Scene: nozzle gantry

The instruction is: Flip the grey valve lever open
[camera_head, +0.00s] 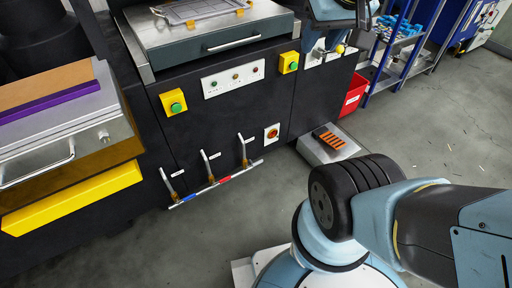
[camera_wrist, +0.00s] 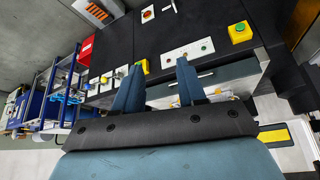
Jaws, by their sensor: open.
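Three valve levers stand upright in a row on a pipe low on the black cabinet front in the head view. The left lever (camera_head: 171,184) is by a blue pipe band and the middle lever (camera_head: 210,166) by a red one. The right lever (camera_head: 244,150) has no blue or red band beside it and appears to be the grey one; its label is too small to read. My gripper (camera_wrist: 158,78) is open and empty in the wrist view, its two blue fingers apart in front of the cabinet's upper part. It is well away from the levers.
Green buttons in yellow housings (camera_head: 173,103) and a red rotary switch (camera_head: 272,133) are on the cabinet. A grey box with an orange-striped top (camera_head: 329,142) stands right of the levers. A red bin (camera_head: 353,92) is beyond. The floor before the levers is clear.

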